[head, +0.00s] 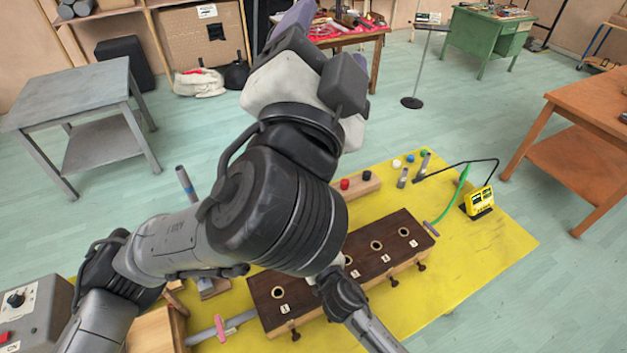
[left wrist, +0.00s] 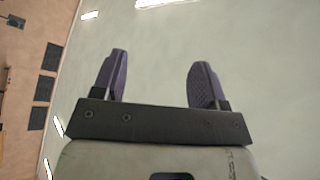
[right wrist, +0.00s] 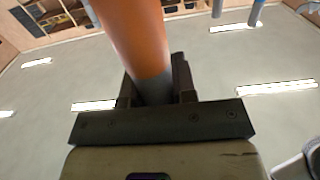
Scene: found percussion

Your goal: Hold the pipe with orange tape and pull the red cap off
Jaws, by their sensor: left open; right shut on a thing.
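My right gripper (right wrist: 155,85) is shut on a grey pipe (right wrist: 153,90) with a wide orange tape band (right wrist: 135,35). The pipe runs up out of the right wrist view, so its far end is hidden. In the head view, my left arm hides the right gripper and this pipe. My left gripper (left wrist: 161,58) is open and empty. It is raised high in the head view, where a purple finger (head: 295,15) shows. A small red cap-like piece (head: 345,184) is on a wooden block; I cannot tell whether it is the task's cap.
A dark wooden board with round holes (head: 385,275) lies on the yellow mat (head: 480,255). A yellow device (head: 481,199) stands right. The mat's right front is clear.

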